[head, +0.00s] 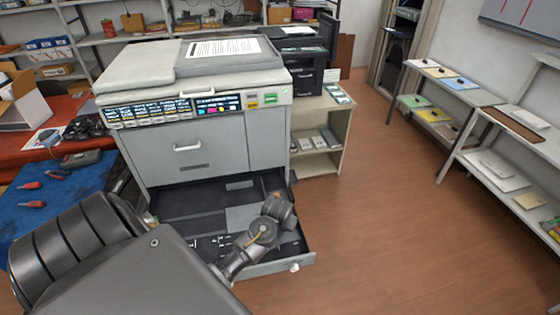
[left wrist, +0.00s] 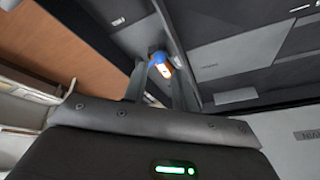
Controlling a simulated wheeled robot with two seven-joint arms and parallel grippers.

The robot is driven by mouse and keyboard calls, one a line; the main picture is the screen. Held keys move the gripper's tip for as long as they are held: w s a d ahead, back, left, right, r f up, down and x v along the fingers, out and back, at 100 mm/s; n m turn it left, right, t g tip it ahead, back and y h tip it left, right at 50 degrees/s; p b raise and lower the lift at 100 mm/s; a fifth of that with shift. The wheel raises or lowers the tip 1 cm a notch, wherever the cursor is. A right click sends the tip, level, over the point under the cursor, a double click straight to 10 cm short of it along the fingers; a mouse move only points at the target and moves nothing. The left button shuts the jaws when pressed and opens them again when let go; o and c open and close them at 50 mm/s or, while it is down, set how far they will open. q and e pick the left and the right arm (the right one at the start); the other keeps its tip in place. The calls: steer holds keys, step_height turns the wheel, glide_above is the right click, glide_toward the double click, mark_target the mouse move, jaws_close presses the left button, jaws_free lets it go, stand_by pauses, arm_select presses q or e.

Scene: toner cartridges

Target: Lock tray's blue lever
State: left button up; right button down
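The tray (head: 180,205) is a dark drawer pulled out from the front of a large grey copier (head: 195,150). The blue lever (left wrist: 159,58) shows in the left wrist view as a small blue knob with an orange and white part below it. My left gripper (left wrist: 158,88) has its two fingers apart, with the lever showing between and just beyond their tips. I cannot tell whether they touch it. In the head view my left arm reaches over the tray's right part, hiding the lever and fingertips. My right gripper is in neither view.
The drawer front has a white knob (head: 294,267). A blue mat (head: 60,205) with red-handled tools lies on a bench at left. A low shelf (head: 322,150) stands right of the copier. Open wooden floor (head: 400,230) lies to the right, with wall shelves beyond.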

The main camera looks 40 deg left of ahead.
arm_select(q)
steer(key=v, duration=0.6)
steer(key=shift+r, duration=0.2)
steer(key=shift+o, duration=0.4)
steer(key=shift+s, duration=0.15)
steer(key=shift+o, duration=0.9)
steer(key=shift+w+r+n+t, duration=0.3)
steer(key=shift+w+r+n, duration=0.1)
steer(key=shift+w+r, duration=0.65)
steer(key=w+a+r+h, duration=0.1)
steer(key=w+a+r, duration=0.2)
steer(key=a, duration=0.1)
steer(key=s+d+f+m, duration=0.2)
steer(key=s+f+m, duration=0.3)
steer(key=shift+s+m+h+p, duration=0.3)
steer(key=shift+s+h+p, duration=0.1)
steer(key=shift+p, duration=0.05)
steer(key=shift+a+f, duration=0.1)
